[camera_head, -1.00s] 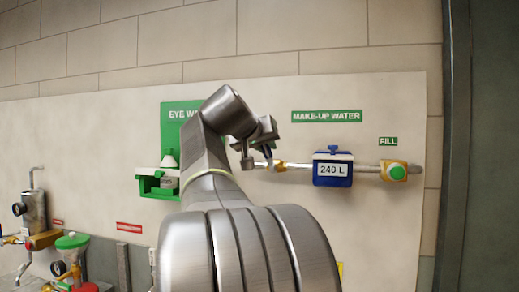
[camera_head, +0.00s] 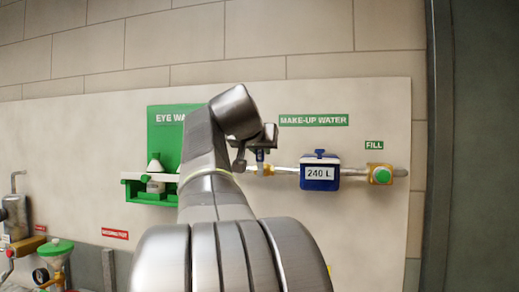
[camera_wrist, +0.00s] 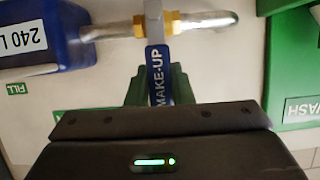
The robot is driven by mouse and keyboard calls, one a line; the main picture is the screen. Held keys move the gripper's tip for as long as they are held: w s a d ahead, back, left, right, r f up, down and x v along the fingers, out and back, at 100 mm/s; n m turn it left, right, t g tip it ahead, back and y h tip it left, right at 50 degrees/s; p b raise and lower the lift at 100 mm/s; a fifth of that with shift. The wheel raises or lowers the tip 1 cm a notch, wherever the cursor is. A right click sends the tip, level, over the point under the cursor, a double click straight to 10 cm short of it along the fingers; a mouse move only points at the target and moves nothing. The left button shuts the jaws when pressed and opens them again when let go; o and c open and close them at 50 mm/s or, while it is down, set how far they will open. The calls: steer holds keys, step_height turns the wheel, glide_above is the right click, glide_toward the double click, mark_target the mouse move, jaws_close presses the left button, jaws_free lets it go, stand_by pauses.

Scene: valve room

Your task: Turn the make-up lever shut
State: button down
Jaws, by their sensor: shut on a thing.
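The blue make-up lever (camera_wrist: 157,75), lettered MAKE-UP, stands roughly square across the metal pipe in the wrist view. Its root is at the brass valve fitting (camera_wrist: 172,24). My gripper (camera_wrist: 158,92) has its green fingers on both sides of the lever and is shut on it. In the head view my gripper (camera_head: 252,158) is at the left end of the make-up pipe, with a bit of the blue lever (camera_head: 260,156) showing upright above the pipe. My arm hides part of the valve there.
A blue 240 L meter (camera_head: 319,174) and a green fill button (camera_head: 381,175) sit on the pipe to the right. The green eye wash station (camera_head: 152,188) is close on the left.

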steer(key=shift+f, duration=0.1)
steer(key=c, duration=1.3)
jaws_free()
steer(key=shift+o, duration=0.2)
steer(key=b+v, duration=0.1)
steer(key=v, duration=1.3)
steer(key=shift+b, duration=0.3)
steer(key=shift+w+d, duration=0.1)
steer(key=shift+w, duration=0.1)
steer(key=p+x, duration=0.1)
steer(key=x, duration=1.2)
steer(key=shift+w+d+f+p, duration=0.1)
steer(key=shift+w+f+p, duration=0.05)
steer(key=shift+w+p, duration=0.15)
